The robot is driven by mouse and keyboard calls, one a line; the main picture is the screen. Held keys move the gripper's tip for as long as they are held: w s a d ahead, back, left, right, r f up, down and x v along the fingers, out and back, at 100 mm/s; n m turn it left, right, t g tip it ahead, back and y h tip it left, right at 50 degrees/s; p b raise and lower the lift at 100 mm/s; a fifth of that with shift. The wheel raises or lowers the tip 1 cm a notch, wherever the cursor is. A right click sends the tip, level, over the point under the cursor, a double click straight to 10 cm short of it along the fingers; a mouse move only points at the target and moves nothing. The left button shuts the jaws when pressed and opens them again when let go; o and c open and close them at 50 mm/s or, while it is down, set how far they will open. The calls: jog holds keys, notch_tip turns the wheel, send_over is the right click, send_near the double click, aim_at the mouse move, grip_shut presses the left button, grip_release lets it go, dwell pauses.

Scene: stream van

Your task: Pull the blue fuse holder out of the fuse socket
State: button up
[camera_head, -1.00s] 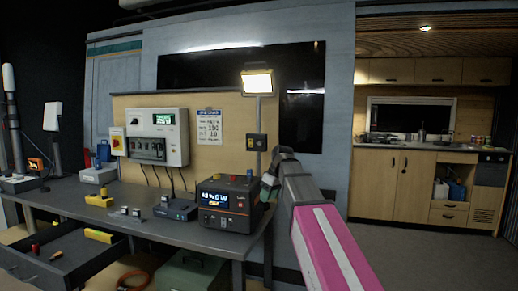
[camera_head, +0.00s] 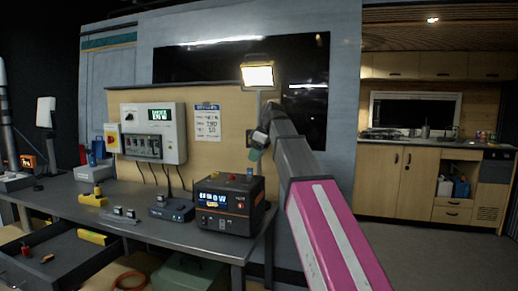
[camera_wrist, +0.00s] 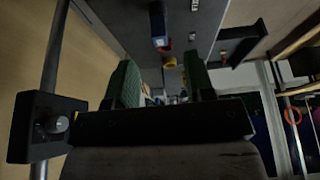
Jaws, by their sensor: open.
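I cannot make out a fuse socket for certain. My gripper (camera_head: 256,147) is above and behind the power unit, near the lamp pole, apart from the blue piece. In the wrist view its two green fingers (camera_wrist: 162,82) are spread with nothing held between them.
A black box with a knob (camera_wrist: 45,125) on the lamp pole is close beside my gripper. The grey workbench (camera_head: 152,225) carries a dark blue device (camera_head: 171,210) and yellow blocks. An open drawer (camera_head: 62,265) juts out at the left. A grey control box (camera_head: 152,133) is on the wall.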

aim_at(250, 170)
jog(key=x, duration=0.7)
grip_shut()
